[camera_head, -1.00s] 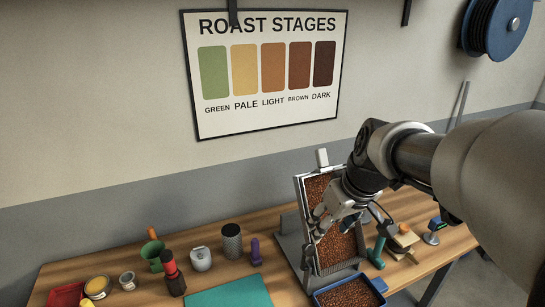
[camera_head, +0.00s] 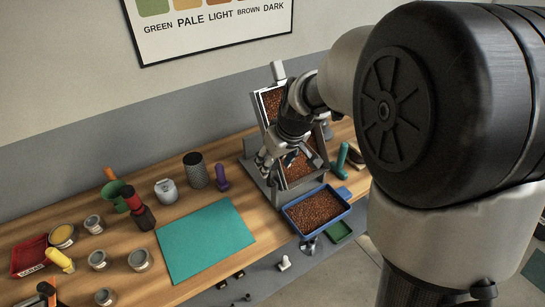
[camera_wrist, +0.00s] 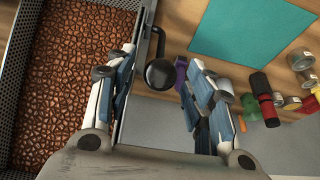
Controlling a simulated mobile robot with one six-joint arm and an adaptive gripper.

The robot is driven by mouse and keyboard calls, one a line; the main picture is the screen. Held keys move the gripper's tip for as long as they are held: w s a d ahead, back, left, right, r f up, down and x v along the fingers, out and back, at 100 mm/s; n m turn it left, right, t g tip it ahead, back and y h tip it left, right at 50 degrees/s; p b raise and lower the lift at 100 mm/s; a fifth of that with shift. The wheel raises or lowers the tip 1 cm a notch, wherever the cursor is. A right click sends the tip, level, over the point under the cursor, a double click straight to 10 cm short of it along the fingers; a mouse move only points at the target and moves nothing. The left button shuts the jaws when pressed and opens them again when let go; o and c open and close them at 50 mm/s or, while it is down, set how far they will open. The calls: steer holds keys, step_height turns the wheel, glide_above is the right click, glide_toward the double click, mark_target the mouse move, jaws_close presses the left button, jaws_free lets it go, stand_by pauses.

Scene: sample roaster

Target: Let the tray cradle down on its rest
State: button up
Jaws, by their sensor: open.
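The tray cradle (camera_head: 258,112) stands steeply tilted on its grey stand, holding a tray of brown beans (camera_head: 272,101). In the wrist view the bean-filled tray (camera_wrist: 70,85) fills the left side. A black ball knob (camera_wrist: 161,72) on a short stem sits at the cradle's side edge. My gripper (camera_head: 267,166) is open at the cradle's left side. In the wrist view its fingers (camera_wrist: 160,88) stand on either side of the knob, apart from it as far as I can see. My wrist hides the cradle's middle; the rest is not clearly visible.
A blue tray of beans (camera_head: 338,211) sits at the bench front below the cradle. A teal mat (camera_head: 206,240) lies to the left, with a purple tool (camera_head: 221,178), a dark cylinder (camera_head: 195,171) and several jars beyond. A green-handled tool (camera_head: 342,157) lies to the right.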

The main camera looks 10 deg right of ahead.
steer(key=shift+c, duration=0.3)
jaws_close()
stand_by(0.3)
